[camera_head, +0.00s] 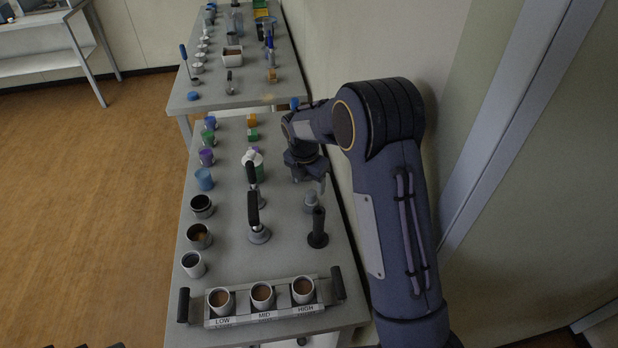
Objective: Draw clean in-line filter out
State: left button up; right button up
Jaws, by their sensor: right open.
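My right gripper (309,180) hangs open over the right side of the near bench (222,228), fingers pointing down. A small grey stepped piece (310,202) stands just below and in front of its fingers. This may be the in-line filter, but it is too small to be sure. I cannot tell whether the fingers touch it. The arm hides part of the bench behind the gripper. My left gripper is not in view.
A dark upright cylinder (318,228) and black-handled tools (254,212) stand close by. Cups and coloured jars (205,179) line the left edge. A handled rack (264,318) marked LOW, MID and HIGH holds three soil cups in front. The wall (330,70) is close on the right.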

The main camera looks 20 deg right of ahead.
aim_at(312, 192)
jog(key=f, duration=0.4)
jog(key=d+f, duration=0.1)
jog(key=f, duration=0.1)
jog(key=shift+w+f+p, duration=0.25)
jog(key=shift+p, duration=0.15)
grip_shut()
jog(key=c, duration=0.7)
grip_release()
jog(key=shift+c, duration=0.2)
jog(key=c, duration=0.4)
jog(key=shift+r, duration=0.1)
jog(key=shift+c, duration=0.2)
jog(key=shift+r+p, duration=0.35)
jog(key=shift+r, duration=0.3)
jog(key=shift+r+p, duration=1.8)
jog(key=shift+r, duration=1)
